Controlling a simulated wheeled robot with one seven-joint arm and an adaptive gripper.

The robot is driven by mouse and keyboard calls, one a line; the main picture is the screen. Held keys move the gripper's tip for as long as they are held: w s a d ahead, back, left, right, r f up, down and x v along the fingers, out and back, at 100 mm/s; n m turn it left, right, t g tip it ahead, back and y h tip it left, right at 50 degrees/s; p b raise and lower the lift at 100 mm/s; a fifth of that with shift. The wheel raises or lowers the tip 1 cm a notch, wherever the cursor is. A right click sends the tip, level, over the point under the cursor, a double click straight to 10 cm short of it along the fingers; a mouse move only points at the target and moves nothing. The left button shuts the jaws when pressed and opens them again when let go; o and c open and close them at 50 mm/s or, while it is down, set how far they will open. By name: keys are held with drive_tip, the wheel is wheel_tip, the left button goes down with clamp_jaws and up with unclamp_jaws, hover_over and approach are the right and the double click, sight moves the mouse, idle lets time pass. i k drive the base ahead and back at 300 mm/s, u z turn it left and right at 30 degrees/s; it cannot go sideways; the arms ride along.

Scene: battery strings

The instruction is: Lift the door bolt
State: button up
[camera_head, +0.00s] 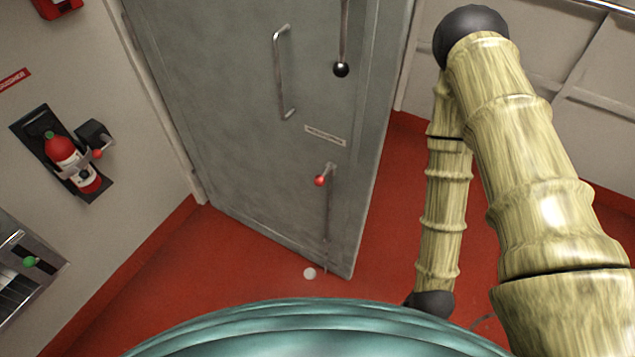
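The grey door (240,130) stands ahead of me and fills the upper middle of the view. The door bolt (328,215) is a thin vertical rod low on the door near its right edge. A red knob (320,181) sticks out to the left at the bolt's top. The rod runs down to near the door's bottom edge; whether its tip touches the floor is too small to tell. My arm (545,200) is on the right, folded down, clear of the door. My gripper is not in view.
A pull handle (278,75) and a black-ball lever (341,69) are higher on the door. A pale disc (309,273) lies on the red floor (215,250) below. A fire extinguisher (72,160) and a green-knobbed metal box (25,265) are left.

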sight(319, 181)
drive_tip(key=k, duration=0.5)
drive_tip(key=u, duration=1.4)
drive_tip(key=k, duration=0.75)
drive_tip(key=z, duration=0.7)
drive_tip(key=i, duration=0.5)
drive_tip(key=u, duration=0.05)
